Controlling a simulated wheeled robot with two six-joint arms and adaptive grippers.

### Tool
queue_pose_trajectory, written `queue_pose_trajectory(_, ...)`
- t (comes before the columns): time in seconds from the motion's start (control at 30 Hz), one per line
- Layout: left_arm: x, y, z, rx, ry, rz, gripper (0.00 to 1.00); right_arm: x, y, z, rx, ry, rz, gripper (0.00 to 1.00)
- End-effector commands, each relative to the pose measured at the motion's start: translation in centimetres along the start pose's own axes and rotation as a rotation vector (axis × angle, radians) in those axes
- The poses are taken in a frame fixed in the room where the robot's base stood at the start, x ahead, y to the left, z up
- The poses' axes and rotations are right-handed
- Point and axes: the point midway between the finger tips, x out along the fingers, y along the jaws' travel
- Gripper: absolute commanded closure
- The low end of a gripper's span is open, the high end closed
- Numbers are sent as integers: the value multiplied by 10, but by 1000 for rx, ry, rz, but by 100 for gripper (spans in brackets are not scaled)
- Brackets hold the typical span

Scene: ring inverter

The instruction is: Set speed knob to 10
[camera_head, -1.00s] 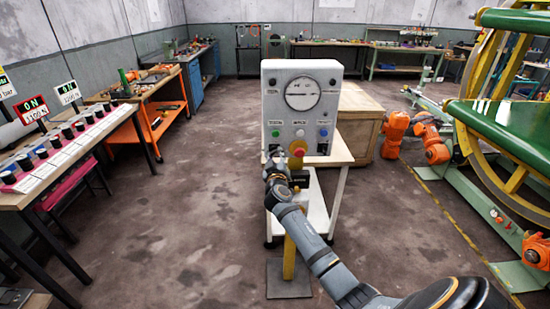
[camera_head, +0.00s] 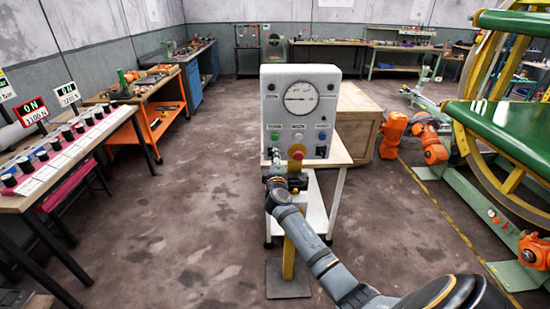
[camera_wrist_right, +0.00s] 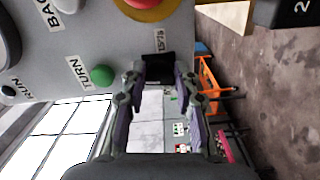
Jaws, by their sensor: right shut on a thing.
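The grey control box (camera_head: 301,78) stands in the middle of the head view, with a round white gauge and coloured buttons. My right gripper (camera_head: 274,168) is at the lower left of its front face. In the right wrist view my right gripper (camera_wrist_right: 159,74) is shut on the black speed knob (camera_wrist_right: 158,66), one finger on each side. A small label beside the knob is too blurred to read. The knob is hidden behind the gripper in the head view, and its pointer cannot be made out. My left gripper is out of view.
A red button on a yellow base (camera_wrist_right: 147,8) and a green button (camera_wrist_right: 102,75) are close to the gripper. The floor to the left is clear.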

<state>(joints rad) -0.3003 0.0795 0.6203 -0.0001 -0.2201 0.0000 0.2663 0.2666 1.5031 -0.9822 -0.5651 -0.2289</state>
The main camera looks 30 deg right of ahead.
Motion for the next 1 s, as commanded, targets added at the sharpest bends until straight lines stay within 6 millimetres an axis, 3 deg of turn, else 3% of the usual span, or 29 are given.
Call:
queue_pose_trajectory(0.33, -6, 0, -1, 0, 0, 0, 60, 0, -1, 0, -131, 1, -3, 100)
queue_pose_trajectory(0.87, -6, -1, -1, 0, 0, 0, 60, 0, -2, 0, -153, 1, -3, 100)
queue_pose_trajectory(0.9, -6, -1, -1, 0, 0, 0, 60, 0, -2, 0, -153, 1, -4, 68)
queue_pose_trajectory(1.0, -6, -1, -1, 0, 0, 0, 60, 0, -1, 0, -153, 0, -3, 54)
